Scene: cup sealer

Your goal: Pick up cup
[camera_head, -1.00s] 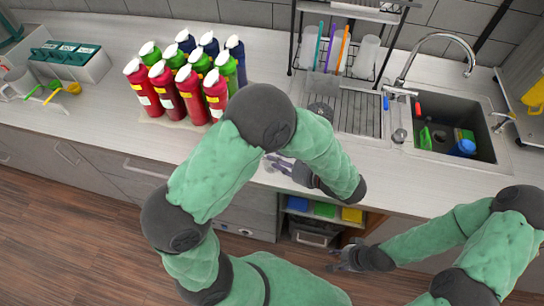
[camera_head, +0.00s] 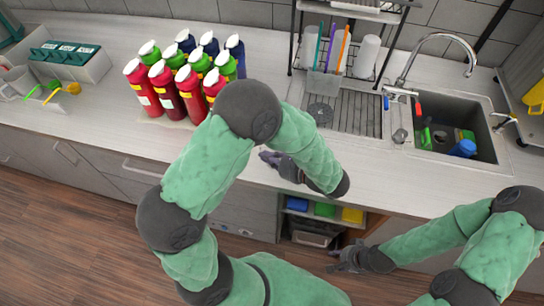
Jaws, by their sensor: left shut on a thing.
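My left gripper (camera_head: 270,158) is over the front part of the counter, right of the bottles, partly covered by my own forearm. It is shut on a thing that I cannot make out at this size. Pale cups (camera_head: 367,56) stand in the wire rack at the back, beyond my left gripper and apart from it. My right gripper (camera_head: 336,262) hangs low in front of the counter, below the open shelf. Its jaw opening is too small to tell.
Several colored pump bottles (camera_head: 164,88) stand together on the left of the counter (camera_head: 100,118). A container with straws (camera_head: 325,85) is at the rack (camera_head: 293,57). The sink (camera_head: 455,150) is at the right. A grey box (camera_head: 75,62) stands at the far left.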

